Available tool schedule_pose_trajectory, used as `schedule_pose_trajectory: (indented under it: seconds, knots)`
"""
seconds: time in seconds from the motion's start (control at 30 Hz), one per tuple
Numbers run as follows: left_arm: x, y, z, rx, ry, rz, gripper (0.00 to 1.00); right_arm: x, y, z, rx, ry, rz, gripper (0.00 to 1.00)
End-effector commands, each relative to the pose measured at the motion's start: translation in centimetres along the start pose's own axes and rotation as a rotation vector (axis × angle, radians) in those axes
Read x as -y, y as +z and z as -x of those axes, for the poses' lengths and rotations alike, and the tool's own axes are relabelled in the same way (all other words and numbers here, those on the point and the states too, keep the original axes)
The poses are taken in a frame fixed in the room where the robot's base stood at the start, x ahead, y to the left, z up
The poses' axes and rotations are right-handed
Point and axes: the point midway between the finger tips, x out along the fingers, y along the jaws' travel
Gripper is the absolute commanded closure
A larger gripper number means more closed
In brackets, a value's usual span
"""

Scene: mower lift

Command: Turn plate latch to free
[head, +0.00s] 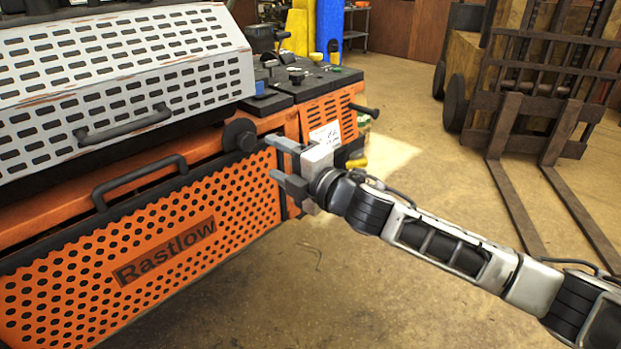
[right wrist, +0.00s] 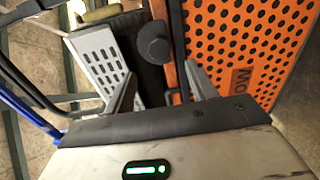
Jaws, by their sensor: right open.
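The plate latch looks like a black round knob (head: 239,135) at the top right corner of the orange perforated plate (head: 150,262). My right gripper (head: 273,158) is open and empty, just right of the knob, with its fingers pointing toward the machine. In the right wrist view the knob (right wrist: 153,44) stands ahead of the two spread fingers (right wrist: 163,88), apart from them. The orange plate (right wrist: 245,50) is on the right there. I cannot tell the latch's turned position. My left gripper is not in view.
A white slotted cover (head: 120,75) with a black handle lies above the plate. The plate carries a black handle (head: 140,180). A forklift (head: 535,110) with lowered forks stands at the right. The floor (head: 330,285) before the plate is clear.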

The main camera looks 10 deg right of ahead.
Motion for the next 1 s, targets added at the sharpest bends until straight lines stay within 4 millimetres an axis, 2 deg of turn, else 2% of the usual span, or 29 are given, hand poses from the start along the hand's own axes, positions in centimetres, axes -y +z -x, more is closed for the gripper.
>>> schedule_pose_trajectory:
  seconds: [0.03,0.2,0.4,0.83,0.93,1.0]
  knots:
    - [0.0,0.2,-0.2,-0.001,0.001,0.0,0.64,0.3,0.1,1.4,0.0,-0.003,0.001,0.43]
    - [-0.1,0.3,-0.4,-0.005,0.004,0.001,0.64,0.3,0.0,5.1,0.0,-0.003,0.001,0.43]
    - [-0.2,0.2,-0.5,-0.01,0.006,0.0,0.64,0.2,0.0,7.7,0.001,-0.002,0.0,0.43]
    - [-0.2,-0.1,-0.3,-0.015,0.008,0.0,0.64,0.1,-0.1,8.3,0.0,-0.001,-0.003,0.43]
    - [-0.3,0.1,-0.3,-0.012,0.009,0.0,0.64,1.0,-0.6,8.4,0.0,-0.01,-0.054,0.43]
    - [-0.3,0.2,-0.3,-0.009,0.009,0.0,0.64,2.6,-1.4,8.6,0.005,-0.025,-0.148,0.43]
